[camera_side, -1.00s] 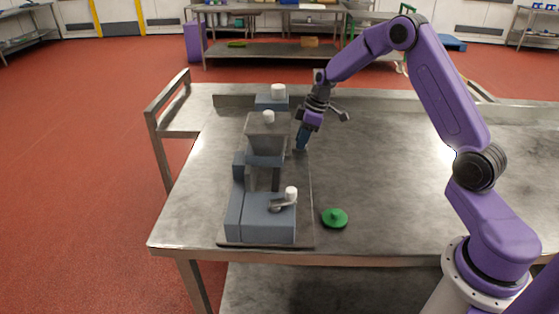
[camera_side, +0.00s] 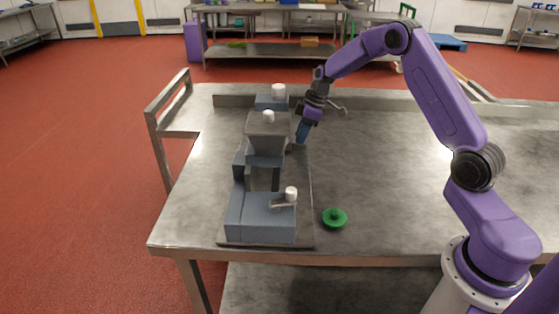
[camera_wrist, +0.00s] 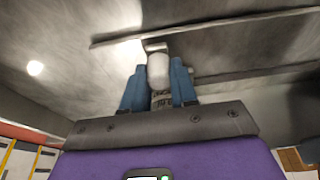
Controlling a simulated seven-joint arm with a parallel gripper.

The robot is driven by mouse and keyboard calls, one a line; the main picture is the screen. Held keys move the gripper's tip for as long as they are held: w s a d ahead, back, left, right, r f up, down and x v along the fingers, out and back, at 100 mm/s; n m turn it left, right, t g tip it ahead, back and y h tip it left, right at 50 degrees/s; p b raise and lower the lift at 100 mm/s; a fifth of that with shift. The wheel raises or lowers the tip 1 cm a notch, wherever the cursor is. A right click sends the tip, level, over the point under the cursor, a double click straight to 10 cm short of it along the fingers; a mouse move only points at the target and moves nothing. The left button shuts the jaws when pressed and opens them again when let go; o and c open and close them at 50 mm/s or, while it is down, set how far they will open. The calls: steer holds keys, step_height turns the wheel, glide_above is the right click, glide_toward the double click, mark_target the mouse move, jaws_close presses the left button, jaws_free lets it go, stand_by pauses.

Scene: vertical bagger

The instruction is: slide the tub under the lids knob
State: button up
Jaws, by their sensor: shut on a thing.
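My gripper (camera_side: 301,140) is low behind the right side of the bagger, its blue fingers tilted down. In the wrist view my gripper (camera_wrist: 158,75) is shut on a white rounded knob (camera_wrist: 158,70), with a grey metal piece at its far end. In the side view the held knob is hidden by the fingers and the machine. A green round lid with a small knob on top (camera_side: 334,218) lies on the table at the front, well away from my gripper. I cannot make out a tub in either view.
The blue-grey bagger (camera_side: 262,219) stands on a flat base plate, with a grey hopper (camera_side: 268,127) and a white-knobbed lever (camera_side: 291,194) at its front. The metal table (camera_side: 390,180) is clear to the right.

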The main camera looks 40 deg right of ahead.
steer(key=shift+w+d, duration=0.55)
steer(key=shift+w, duration=0.05)
steer(key=o, duration=1.1)
steer(key=shift+v, duration=2.5)
steer(key=v, duration=1.7)
steer(key=shift+s+d+r, duration=0.1)
steer(key=shift+d+r, duration=0.05)
steer(key=shift+r, duration=0.1)
